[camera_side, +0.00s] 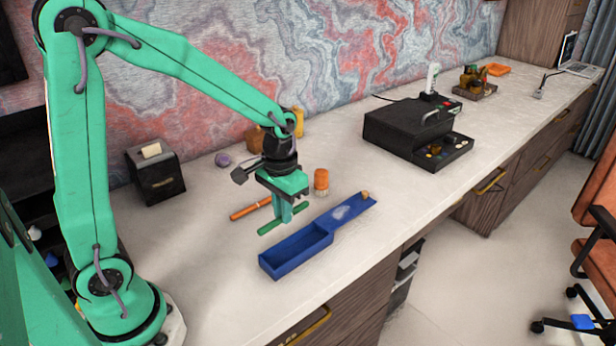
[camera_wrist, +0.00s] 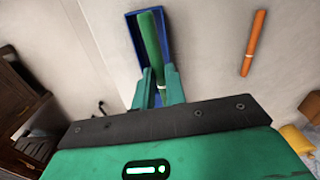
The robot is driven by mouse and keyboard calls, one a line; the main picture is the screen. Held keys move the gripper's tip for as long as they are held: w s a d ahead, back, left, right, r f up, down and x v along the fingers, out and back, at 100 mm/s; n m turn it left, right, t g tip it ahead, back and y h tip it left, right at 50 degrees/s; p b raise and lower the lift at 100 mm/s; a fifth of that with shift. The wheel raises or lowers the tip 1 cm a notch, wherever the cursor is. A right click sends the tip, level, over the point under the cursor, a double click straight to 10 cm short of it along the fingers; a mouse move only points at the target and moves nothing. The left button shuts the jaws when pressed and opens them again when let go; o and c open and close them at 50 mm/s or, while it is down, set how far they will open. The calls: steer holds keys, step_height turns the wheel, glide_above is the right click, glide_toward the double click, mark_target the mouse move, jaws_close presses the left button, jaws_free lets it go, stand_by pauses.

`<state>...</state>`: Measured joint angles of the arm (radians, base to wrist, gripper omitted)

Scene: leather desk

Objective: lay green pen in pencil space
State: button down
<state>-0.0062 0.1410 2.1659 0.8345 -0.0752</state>
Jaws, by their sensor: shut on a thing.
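My gripper (camera_side: 283,210) is shut on the green pen (camera_side: 268,228) around its middle in the side view. The pen is held roughly level, both ends sticking out past the fingers. In the wrist view the pen (camera_wrist: 150,38) extends away from my gripper (camera_wrist: 159,88) and overlaps the blue tray (camera_wrist: 131,28). In the side view the blue tray (camera_side: 300,257) lies just in front of the pen, with a deep empty-looking box section at left and a shallow section at right. How high the pen is above it I cannot tell.
An orange pen (camera_side: 251,211) lies on the desk behind; it also shows in the wrist view (camera_wrist: 253,43). An orange-capped jar (camera_side: 321,181) stands behind the tray. A small tan item (camera_side: 365,195) is at the tray's right end. A black machine (camera_side: 405,130) stands farther right.

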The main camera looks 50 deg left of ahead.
steer(key=shift+f, duration=0.2)
steer(key=shift+m, duration=0.3)
steer(key=shift+w+d+f, duration=0.2)
steer(key=shift+d+f, duration=0.05)
steer(key=shift+f, duration=0.85)
steer(key=shift+w+d+f, duration=0.15)
steer(key=shift+d+f, duration=0.05)
steer(key=shift+f, duration=0.85)
steer(key=shift+w+d+f, duration=0.2)
steer(key=shift+d+f, duration=0.05)
steer(key=shift+f, duration=0.85)
steer(key=c, duration=1.4)
jaws_free()
steer(key=shift+o, duration=0.2)
step_height(320, 180, up, 8)
